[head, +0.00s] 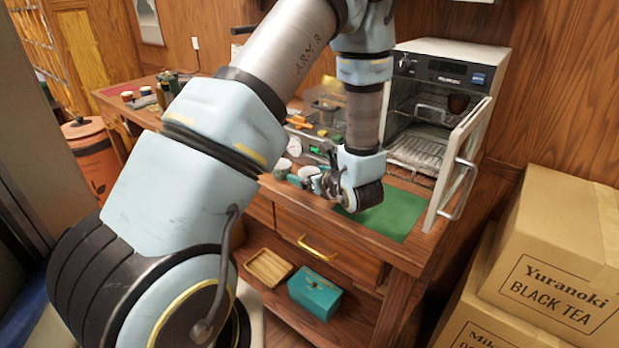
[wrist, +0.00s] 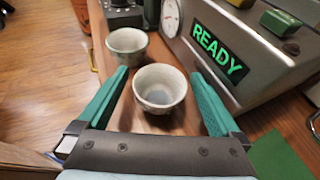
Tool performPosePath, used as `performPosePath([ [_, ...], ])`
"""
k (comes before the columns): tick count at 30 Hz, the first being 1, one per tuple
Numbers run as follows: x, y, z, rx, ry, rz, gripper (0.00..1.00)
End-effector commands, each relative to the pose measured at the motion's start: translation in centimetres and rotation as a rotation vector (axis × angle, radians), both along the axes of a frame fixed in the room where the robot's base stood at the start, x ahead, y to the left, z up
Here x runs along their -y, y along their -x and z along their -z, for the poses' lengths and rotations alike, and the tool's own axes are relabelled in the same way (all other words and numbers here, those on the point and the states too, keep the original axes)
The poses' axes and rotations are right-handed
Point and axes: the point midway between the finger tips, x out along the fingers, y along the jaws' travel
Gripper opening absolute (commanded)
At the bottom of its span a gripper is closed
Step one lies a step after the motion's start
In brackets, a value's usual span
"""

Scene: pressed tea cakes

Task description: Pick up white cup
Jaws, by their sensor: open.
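A small white speckled cup (wrist: 160,88) stands upright on the wooden counter in the wrist view. My gripper (wrist: 160,74) is open, with one teal finger on each side of this cup and visible gaps between. A second pale, slightly greenish cup (wrist: 127,43) stands just beyond and to the left. In the head view, my gripper (head: 312,183) is low over the counter, beside a pale cup (head: 282,166). My gripper partly hides the cups there.
A metal machine with a lit READY display (wrist: 220,50) stands close on the right of the cups. A green mat (head: 392,212) lies right of my gripper. A small oven (head: 440,75) has its door (head: 462,160) open over the counter's right end.

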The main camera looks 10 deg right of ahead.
Motion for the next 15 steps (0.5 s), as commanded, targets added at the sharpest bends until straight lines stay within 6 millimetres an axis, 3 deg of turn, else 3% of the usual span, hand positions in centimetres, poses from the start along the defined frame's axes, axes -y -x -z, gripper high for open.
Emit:
performPosePath([
  [5, 0.01, 0.0, 0.04, 0.0, 0.0, 0.0, 0.99],
  [15, 0.02, 0.03, 0.02, 0.0, 0.0, 0.0, 0.61],
])
